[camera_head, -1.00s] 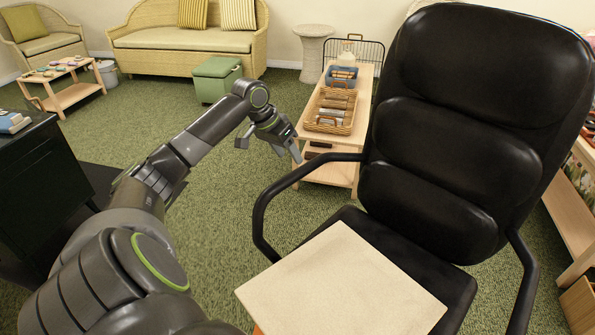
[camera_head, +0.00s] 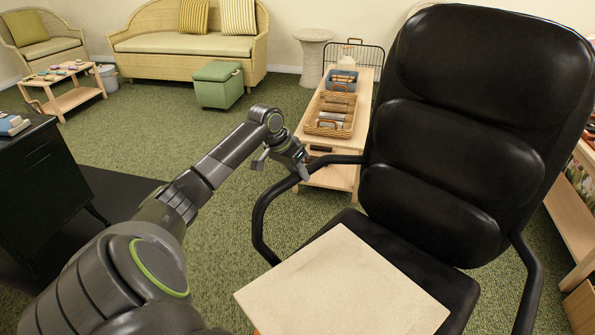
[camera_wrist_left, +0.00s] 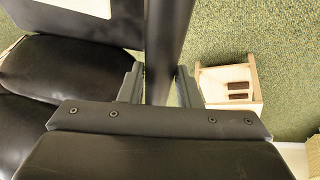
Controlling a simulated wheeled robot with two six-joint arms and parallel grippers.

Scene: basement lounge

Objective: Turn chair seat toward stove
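The chair (camera_head: 440,155) is black, with a padded back, a dark seat and curved armrests. A flat beige panel (camera_head: 345,285) covers part of the seat in the head view. My left gripper (camera_head: 281,168) is at the chair's left armrest (camera_head: 258,225), its fingers spread. In the left wrist view the dark armrest bar (camera_wrist_left: 168,40) runs between the two fingers (camera_wrist_left: 160,88), close to both; I cannot tell whether they touch it. My right gripper is not in view.
A light wooden shelf table (camera_head: 312,128) with a wicker basket (camera_head: 331,114) stands behind the left armrest. A green ottoman (camera_head: 218,85) and a wicker sofa (camera_head: 187,42) are at the back. Green carpet between them is clear.

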